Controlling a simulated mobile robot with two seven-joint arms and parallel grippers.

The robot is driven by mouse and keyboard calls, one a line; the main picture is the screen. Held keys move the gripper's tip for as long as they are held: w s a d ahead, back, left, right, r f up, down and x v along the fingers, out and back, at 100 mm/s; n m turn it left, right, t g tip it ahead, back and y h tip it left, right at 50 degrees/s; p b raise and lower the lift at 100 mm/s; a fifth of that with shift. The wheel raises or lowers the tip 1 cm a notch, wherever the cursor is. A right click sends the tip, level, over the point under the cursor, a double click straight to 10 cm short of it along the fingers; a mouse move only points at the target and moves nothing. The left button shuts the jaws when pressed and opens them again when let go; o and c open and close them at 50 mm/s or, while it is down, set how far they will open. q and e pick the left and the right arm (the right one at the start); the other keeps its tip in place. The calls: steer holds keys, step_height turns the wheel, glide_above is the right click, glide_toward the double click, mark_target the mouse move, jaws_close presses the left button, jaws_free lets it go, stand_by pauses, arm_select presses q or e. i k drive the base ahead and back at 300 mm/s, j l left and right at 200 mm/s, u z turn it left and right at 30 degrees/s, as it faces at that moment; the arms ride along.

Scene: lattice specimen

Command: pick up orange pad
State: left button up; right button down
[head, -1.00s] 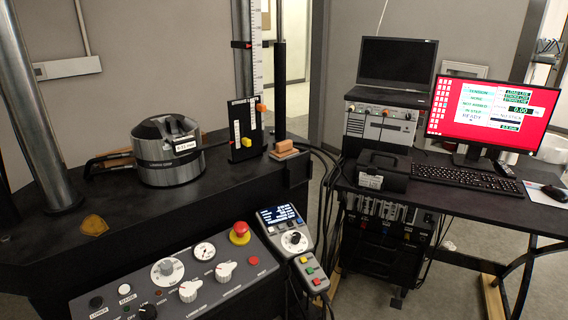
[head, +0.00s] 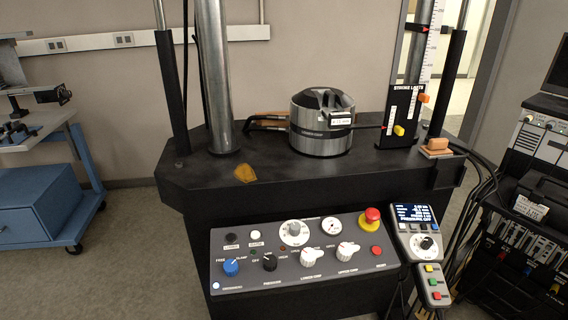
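A flat amber-orange piece with an angular outline (head: 245,173) lies on the bare black machine table near its front edge, left of centre. A small orange-tan block (head: 437,144) rests on a lighter base at the table's right end. I cannot tell for certain which of the two is the orange pad. Neither of my grippers shows in the head view, and nothing touches either piece.
A steel column (head: 213,80) stands just behind the flat piece. A round metal grip (head: 321,125) sits at the table's middle. A control panel (head: 300,258) with knobs and a red stop button (head: 371,216) projects in front. A blue cart (head: 45,200) stands at left.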

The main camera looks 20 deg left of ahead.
mark_target(435, 147)
steer(key=i+l+u, duration=0.2)
steer(key=l+u, duration=0.2)
steer(key=l, duration=0.15)
steer(key=i+l+u, duration=0.15)
steer(key=l+u, duration=0.2)
steer(key=l, duration=0.2)
steer(key=l+u, duration=0.4)
steer(key=l, duration=0.15)
